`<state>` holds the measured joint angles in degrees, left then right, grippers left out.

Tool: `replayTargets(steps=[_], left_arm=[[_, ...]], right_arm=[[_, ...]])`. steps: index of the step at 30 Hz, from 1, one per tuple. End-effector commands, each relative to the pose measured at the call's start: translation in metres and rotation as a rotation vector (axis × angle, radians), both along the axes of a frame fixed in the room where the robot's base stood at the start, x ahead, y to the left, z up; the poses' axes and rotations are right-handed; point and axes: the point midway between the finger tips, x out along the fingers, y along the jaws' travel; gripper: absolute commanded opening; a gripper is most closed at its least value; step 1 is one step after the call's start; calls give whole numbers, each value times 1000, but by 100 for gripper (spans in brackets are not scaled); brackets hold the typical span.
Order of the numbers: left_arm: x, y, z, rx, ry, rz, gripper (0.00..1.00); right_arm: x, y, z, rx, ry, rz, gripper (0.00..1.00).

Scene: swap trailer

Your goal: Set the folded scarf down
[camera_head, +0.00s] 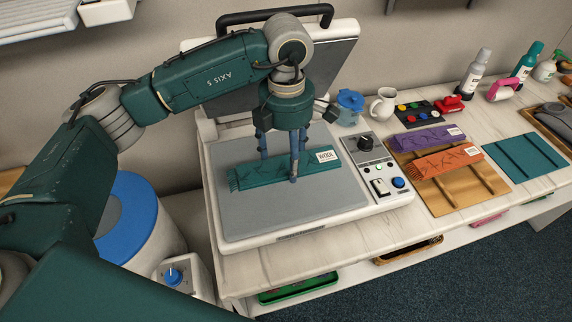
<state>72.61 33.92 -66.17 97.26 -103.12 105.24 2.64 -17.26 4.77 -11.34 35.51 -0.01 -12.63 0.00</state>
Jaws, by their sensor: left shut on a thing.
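A folded teal scarf (253,176) with a fringe at its left end and a white "WOOL" label (325,156) lies over the grey plate of an open press (236,222). My left gripper (282,165) points down over the scarf's middle, with its blue fingers around it, and is shut on it. I cannot tell whether the scarf touches the plate or hangs just above it. My right gripper does not show.
A control panel (373,162) sits right of the plate. Beyond it, a purple scarf (427,140) and an orange scarf (447,161) lie on a wooden rack (453,198). An empty teal mat (522,157) lies farther right. A white jug (382,106) stands behind.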

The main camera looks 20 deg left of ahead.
Motion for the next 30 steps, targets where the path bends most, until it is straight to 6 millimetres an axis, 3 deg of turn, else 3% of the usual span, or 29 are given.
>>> replayTargets(steps=[13, 16, 28, 29, 30], left_arm=[[-3, 0, -51, 1, 6, -1, 41], [0, 1, -55, -1, 3, -1, 41], [1, 1, -63, -1, 1, -2, 41], [1, 1, -62, 0, 1, -2, 71], [1, 1, -62, 0, 1, -1, 79]], right_arm=[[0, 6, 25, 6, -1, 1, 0], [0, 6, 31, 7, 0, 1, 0], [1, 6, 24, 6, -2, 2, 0], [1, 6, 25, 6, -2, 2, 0], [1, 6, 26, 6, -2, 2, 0]])
